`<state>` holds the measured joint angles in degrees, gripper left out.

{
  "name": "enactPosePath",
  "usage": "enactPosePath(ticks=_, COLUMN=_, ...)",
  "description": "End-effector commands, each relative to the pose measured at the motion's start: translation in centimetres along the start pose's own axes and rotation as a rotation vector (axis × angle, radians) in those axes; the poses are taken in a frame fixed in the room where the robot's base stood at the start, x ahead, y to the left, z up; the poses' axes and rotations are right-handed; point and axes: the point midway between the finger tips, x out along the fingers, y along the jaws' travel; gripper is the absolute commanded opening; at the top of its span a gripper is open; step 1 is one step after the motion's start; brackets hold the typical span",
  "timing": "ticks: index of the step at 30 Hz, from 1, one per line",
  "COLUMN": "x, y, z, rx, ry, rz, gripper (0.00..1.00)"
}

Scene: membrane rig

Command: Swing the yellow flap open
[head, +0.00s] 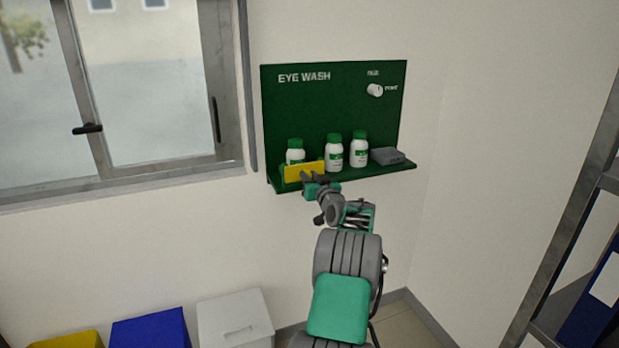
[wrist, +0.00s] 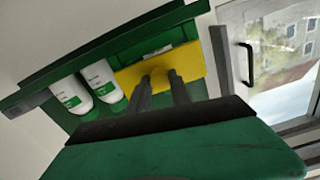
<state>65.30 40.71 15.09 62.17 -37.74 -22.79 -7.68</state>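The yellow flap (head: 302,173) stands at the front left of the green eye wash shelf, in front of the leftmost white bottle. It hides the lower part of that bottle. The flap also shows in the wrist view (wrist: 192,62), tilted by the camera angle. My gripper (head: 314,177) is at the right part of the flap in the head view. In the wrist view my gripper's two fingers (wrist: 160,80) are apart, with a gap between them, and their tips overlap the flap's face. I cannot tell whether they touch it.
White bottles with green caps (head: 334,152) stand on the shelf. A grey box (head: 387,156) lies at its right end. A white knob (head: 375,90) is on the green back panel (head: 320,105). A window (head: 150,90) is at left, bins (head: 236,318) below.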

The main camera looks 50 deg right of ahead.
Motion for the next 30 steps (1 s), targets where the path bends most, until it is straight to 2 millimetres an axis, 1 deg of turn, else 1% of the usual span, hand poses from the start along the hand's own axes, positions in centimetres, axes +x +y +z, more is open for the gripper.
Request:
enactPosePath(ticks=1, x=-0.01, y=0.02, z=0.00, rx=0.000, ry=0.000, rz=0.000, gripper=0.19)
enactPosePath(ticks=8, x=-0.01, y=0.01, z=-0.01, rx=0.000, ry=0.000, rz=0.000, gripper=0.00)
enactPosePath(ticks=30, x=-0.01, y=0.01, z=-0.01, rx=0.000, ry=0.000, rz=0.000, gripper=0.00)
